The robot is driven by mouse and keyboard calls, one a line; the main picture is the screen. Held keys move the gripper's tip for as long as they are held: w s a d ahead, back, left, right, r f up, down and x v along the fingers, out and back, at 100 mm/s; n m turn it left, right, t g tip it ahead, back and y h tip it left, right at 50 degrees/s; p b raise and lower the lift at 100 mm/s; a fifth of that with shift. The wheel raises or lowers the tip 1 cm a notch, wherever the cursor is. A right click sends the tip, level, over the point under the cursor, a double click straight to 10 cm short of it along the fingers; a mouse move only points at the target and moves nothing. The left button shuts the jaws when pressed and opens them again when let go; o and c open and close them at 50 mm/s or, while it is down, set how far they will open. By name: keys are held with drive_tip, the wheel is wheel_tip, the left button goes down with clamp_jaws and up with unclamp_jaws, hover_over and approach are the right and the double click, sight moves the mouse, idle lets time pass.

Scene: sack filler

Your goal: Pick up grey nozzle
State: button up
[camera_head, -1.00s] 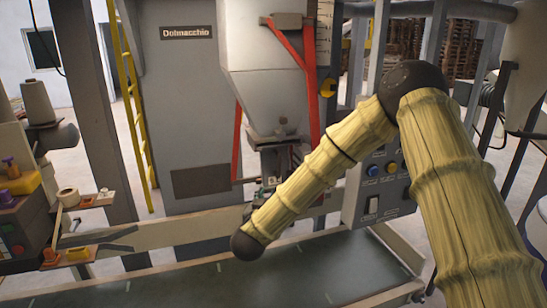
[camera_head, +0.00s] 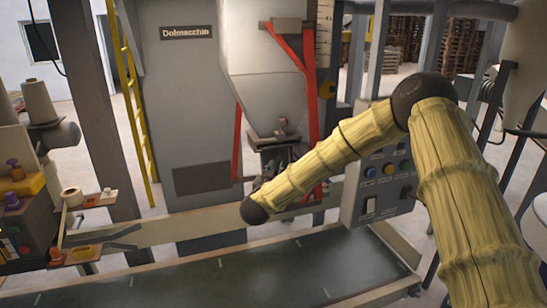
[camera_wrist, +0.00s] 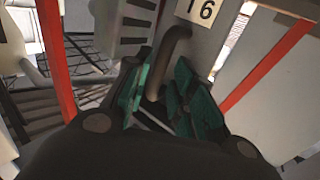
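In the wrist view a bent grey-brown tube (camera_wrist: 177,45) curves down from a pale grey panel between the fingers of my gripper (camera_wrist: 163,70). It is the only nozzle-like thing I make out, though I cannot tell for certain that it is the grey nozzle. My gripper's dark fingers with teal pads stand apart on either side of it, with a visible gap. Whether a finger touches the tube is unclear. In the head view my gripper is a small dark shape below the hopper (camera_head: 262,85), partly hidden behind my forearm.
Red bars (camera_head: 308,100) flank the hopper's outlet. A control box (camera_head: 380,190) with buttons stands right of it. A dark green conveyor bed (camera_head: 250,270) runs along the front. A bench with spools (camera_head: 72,197) is at the left.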

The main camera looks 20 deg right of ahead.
sight(278, 167)
drive_tip(key=shift+p+x, duration=0.65)
drive_tip(key=shift+x, duration=0.95)
drive_tip(key=shift+r, duration=0.1)
drive_tip(key=shift+c, duration=0.2)
clamp_jaws()
